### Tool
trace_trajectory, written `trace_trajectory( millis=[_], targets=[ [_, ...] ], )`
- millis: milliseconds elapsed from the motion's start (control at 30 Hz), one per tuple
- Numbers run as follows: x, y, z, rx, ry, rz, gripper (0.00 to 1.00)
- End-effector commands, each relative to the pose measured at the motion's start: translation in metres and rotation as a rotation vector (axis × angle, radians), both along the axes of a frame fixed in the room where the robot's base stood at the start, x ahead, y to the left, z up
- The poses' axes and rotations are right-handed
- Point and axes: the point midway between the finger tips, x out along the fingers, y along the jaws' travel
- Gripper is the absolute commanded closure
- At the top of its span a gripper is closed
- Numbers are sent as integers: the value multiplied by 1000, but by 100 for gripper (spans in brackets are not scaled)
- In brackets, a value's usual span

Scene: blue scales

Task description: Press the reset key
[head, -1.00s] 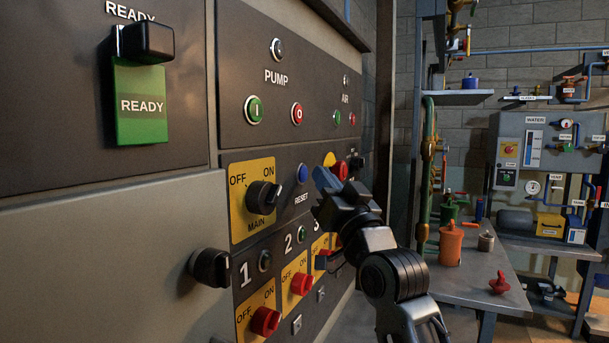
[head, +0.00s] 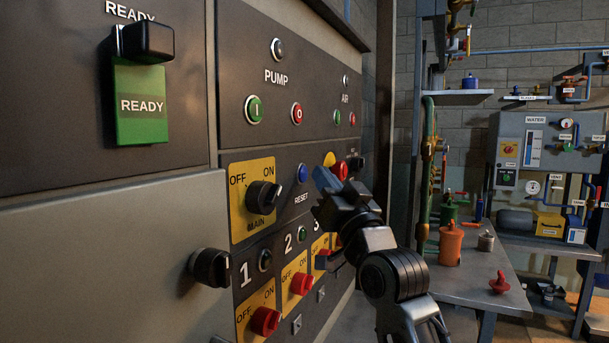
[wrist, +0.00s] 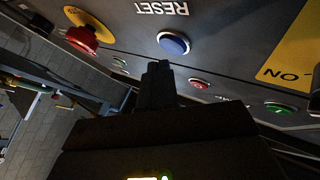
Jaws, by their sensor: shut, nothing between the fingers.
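The reset key is a round blue button (head: 302,173) on the dark panel, above the word RESET. It also shows in the wrist view (wrist: 173,43), upside down, with the RESET label beyond it. My gripper (head: 322,176) is shut and empty. In the head view its tip is just right of the blue button. In the wrist view the shut fingers (wrist: 158,68) point at the panel, with their tips just below the button. A small gap seems to separate tips and button; contact is not clear.
A yellow MAIN switch plate with a black knob (head: 263,196) is left of the button. A red mushroom button (head: 340,169) is close on the right. Numbered red switches (head: 301,284) are below. A bench with an orange can (head: 451,244) stands at the right.

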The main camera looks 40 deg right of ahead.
Motion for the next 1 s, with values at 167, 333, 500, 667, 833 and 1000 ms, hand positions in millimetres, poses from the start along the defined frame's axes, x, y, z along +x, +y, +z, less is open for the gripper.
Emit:
trace_trajectory(
  millis=[167,333,500,667,833,1000],
  targets=[
    [0,0,0,0,0,0,100],
    [0,0,0,0,0,0,100],
    [3,1,1,0,0,1,100],
    [7,3,1,-1,0,0,100],
    [8,3,0,0,0,-1,100],
    [8,3,0,0,0,0,100]
  ],
)
